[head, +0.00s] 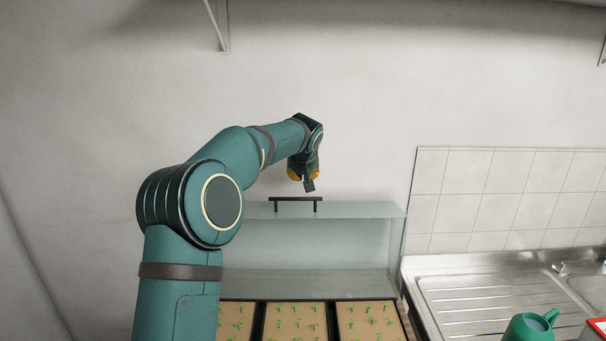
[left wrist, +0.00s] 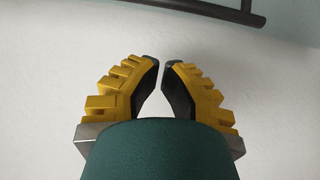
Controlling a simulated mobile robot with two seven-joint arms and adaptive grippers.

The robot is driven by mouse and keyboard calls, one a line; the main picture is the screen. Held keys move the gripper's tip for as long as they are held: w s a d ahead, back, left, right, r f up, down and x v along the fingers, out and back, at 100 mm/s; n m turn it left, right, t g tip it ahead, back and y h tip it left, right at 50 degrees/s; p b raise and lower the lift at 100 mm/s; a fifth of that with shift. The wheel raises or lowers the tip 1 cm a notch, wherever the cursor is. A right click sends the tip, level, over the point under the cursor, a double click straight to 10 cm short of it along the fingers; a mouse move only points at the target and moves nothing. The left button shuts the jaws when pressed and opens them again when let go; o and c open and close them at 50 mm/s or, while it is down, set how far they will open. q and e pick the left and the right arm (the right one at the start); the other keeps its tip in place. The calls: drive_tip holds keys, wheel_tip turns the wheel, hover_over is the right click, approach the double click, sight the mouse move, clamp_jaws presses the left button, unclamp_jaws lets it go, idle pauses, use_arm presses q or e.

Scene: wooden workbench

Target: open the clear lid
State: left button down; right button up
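The clear lid (head: 300,245) is a see-through cover behind and above the seedling trays; I cannot tell exactly how far it is raised, if at all. Its black bar handle (head: 296,199) stands on its top edge. The handle also shows as a dark bar in the upper right of the left wrist view (left wrist: 205,9). My left gripper (head: 308,186) points down just above the handle and appears apart from it. In the left wrist view its yellow-and-black fingers (left wrist: 161,64) have tips almost together, with nothing between them. My right gripper is not in view.
Several green seedlings grow in three brown trays (head: 296,320) at the front. A steel sink with drainboard (head: 460,300) is at the right, with a green watering can (head: 530,327) in front. A pale wall stands behind, and a bracket (head: 218,25) hangs above.

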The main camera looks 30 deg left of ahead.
use_arm(q)
hover_over(303, 208)
drive_tip(key=w+a, duration=0.2)
drive_tip(key=w, duration=0.1)
wheel_tip(303, 208, down, 6)
drive_tip(key=shift+r+p, duration=0.15)
drive_tip(key=shift+p, duration=0.3)
drive_tip(key=shift+s+d, duration=0.4)
drive_tip(key=shift+s, duration=0.05)
drive_tip(key=shift+s+d+b, duration=0.2)
drive_tip(key=shift+s+d, duration=0.15)
drive_tip(key=shift+s, duration=0.25)
drive_tip(key=shift+s+d+b, duration=0.15)
drive_tip(key=shift+s+d, duration=0.2)
drive_tip(key=shift+s, duration=0.2)
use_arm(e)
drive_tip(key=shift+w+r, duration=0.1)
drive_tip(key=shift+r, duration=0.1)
